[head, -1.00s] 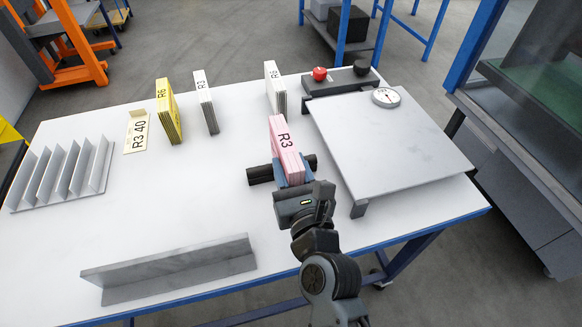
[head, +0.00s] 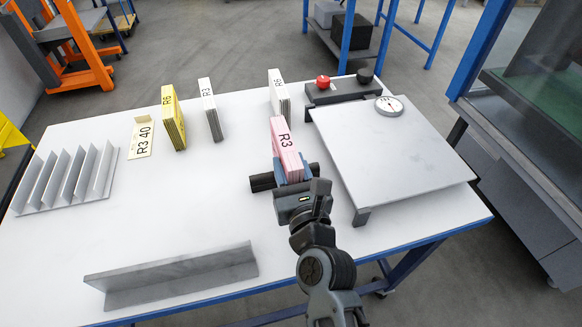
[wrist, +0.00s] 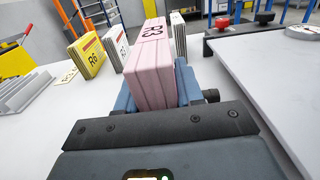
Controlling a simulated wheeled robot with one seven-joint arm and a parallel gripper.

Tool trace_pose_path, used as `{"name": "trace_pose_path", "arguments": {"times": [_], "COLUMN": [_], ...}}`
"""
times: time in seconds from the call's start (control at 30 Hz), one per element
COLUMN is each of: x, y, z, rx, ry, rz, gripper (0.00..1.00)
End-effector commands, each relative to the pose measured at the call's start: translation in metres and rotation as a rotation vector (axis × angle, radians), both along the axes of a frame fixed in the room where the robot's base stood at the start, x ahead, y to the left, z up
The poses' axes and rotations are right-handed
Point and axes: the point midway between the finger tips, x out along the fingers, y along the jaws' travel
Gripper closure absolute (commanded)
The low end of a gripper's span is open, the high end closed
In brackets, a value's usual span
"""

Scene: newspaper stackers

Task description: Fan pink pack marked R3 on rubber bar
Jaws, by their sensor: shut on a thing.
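The pink pack marked R3 (head: 286,150) stands upright, leaning slightly, in the jaws of my gripper (head: 290,176). In the wrist view the pink pack (wrist: 157,70) sits between the two blue fingers of my gripper (wrist: 155,95), which are shut on it.
A yellow R6 pack (head: 173,120), a white R3 pack (head: 210,110) and another white pack (head: 279,94) stand behind. A card reading R3 40 (head: 141,137), a slotted rack (head: 66,178), an angled grey ledge (head: 172,276) and a scale plate (head: 392,160) surround clear table.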

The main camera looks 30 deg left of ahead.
Motion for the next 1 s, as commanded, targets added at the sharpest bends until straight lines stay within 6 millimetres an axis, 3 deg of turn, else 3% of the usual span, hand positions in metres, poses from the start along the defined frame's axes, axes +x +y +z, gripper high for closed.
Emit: {"name": "trace_pose_path", "arguments": {"times": [1.0], "x": [0.016], "y": [0.019], "z": [0.002], "rx": [0.0], "ry": [0.001], "rz": [0.001], "gripper": [1.0]}}
